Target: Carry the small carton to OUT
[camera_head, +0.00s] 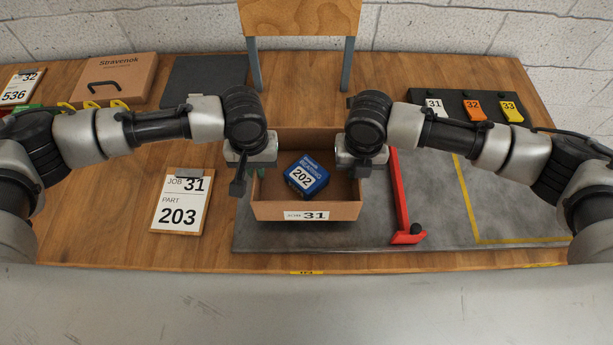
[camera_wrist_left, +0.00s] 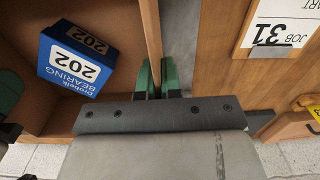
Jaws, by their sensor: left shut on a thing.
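The small carton (camera_head: 335,211), an open brown box labelled 31, sits on the grey mat. A blue bearing box marked 202 (camera_head: 306,175) lies inside it and also shows in the left wrist view (camera_wrist_left: 76,60). My left gripper (camera_head: 240,180) is at the carton's left wall. In the left wrist view its green fingers (camera_wrist_left: 157,78) are shut on that wall (camera_wrist_left: 151,35). My right gripper (camera_head: 362,170) is at the carton's right wall; its fingertips are hidden. No readable OUT sign shows; a yellow-outlined area (camera_head: 472,215) lies to the right on the mat.
A clipboard reading job 31, part 203 (camera_head: 182,202) lies to the left. Tags 31, 32 and 33 lie on a dark board (camera_head: 454,97) at back right. A Stravenok box (camera_head: 114,77) stands back left.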

